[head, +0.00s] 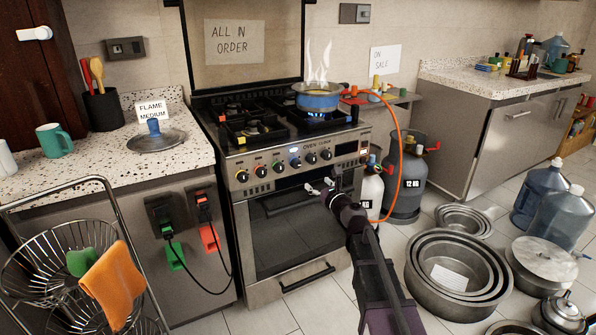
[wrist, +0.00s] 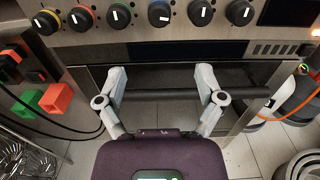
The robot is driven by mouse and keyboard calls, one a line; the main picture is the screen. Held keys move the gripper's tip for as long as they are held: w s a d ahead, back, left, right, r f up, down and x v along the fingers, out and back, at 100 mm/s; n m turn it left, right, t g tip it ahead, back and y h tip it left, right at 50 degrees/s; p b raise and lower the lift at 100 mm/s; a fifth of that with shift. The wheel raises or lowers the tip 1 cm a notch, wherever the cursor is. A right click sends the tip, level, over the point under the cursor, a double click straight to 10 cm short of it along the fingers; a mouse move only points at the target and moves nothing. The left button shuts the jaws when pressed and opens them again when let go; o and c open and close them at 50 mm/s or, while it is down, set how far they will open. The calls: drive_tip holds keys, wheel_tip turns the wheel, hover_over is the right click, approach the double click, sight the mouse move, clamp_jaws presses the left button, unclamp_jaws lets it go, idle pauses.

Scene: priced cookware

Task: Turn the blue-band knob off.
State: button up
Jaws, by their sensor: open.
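The blue-band knob (head: 295,162) sits in the row on the stove's front panel. My gripper (head: 322,187) is in front of the oven door, below and apart from the knobs. In the wrist view my gripper (wrist: 161,76) has its two fingers spread wide with nothing between them.
Other knobs stand close on both sides, such as the green-band knob (wrist: 118,14). The oven handle (wrist: 165,94) runs across below the panel. An orange hose (head: 399,140) and gas cylinders (head: 405,183) stand to the right. Large pans (head: 458,275) lie on the floor.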

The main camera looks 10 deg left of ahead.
sight(298, 166)
idle(0.3)
drive_tip(key=x, duration=1.3)
drive_tip(key=shift+w+a, duration=0.3)
drive_tip(key=c, duration=1.1)
